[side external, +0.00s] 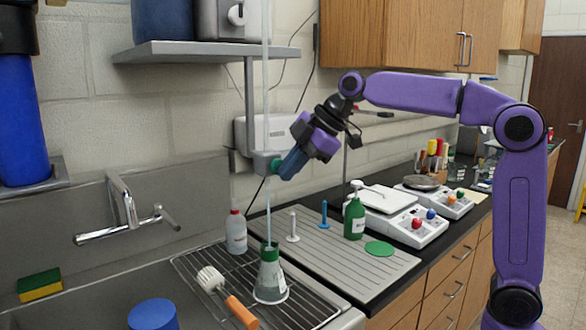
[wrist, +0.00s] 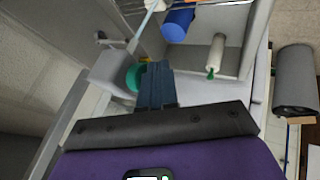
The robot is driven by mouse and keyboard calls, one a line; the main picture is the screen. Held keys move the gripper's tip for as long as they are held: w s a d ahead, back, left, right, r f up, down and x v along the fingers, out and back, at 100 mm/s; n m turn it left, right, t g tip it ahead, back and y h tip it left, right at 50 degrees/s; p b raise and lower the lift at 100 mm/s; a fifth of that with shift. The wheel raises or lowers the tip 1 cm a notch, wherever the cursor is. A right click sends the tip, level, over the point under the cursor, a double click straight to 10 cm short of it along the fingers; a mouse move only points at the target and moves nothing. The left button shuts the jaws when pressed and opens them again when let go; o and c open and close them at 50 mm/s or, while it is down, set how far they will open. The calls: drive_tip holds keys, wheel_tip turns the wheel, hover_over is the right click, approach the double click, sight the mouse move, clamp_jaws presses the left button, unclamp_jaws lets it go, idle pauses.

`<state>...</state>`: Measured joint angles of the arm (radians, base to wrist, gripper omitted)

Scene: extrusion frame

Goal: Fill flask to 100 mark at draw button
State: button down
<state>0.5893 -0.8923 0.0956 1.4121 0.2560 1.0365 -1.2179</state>
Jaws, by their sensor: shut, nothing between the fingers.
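The flask (side external: 270,283) is clear and conical with a green neck collar. It stands upright on the wire rack below the dispenser. A thin, pale stream or tube (side external: 268,212) runs from the grey dispenser box (side external: 262,160) down to its mouth. Some liquid seems to be low in the flask; its marks are too small to read. The green draw button (wrist: 134,77) is on the dispenser box's face in the wrist view, partly behind my fingers. My gripper (side external: 284,172) is shut and empty, its blue fingertips at the button; I cannot tell whether they press it. It also shows in the wrist view (wrist: 155,72).
A wire rack (side external: 190,262) carries a brush (side external: 228,297) left of the flask. A red-capped bottle (side external: 236,233) stands behind it. A ridged drainboard (side external: 335,255), green bottle (side external: 354,216) and balances (side external: 405,222) are to the right. A shelf (side external: 205,52) hangs above.

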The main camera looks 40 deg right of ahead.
drive_tip(key=shift+w, duration=0.5)
idle(2.5)
drive_tip(key=shift+s, duration=0.1)
idle(2.6)
drive_tip(key=s+d+r, duration=0.3)
drive_tip(key=s+r, duration=0.5)
drive_tip(key=shift+s+d, duration=0.3)
drive_tip(key=shift+d, duration=0.05)
idle(0.5)
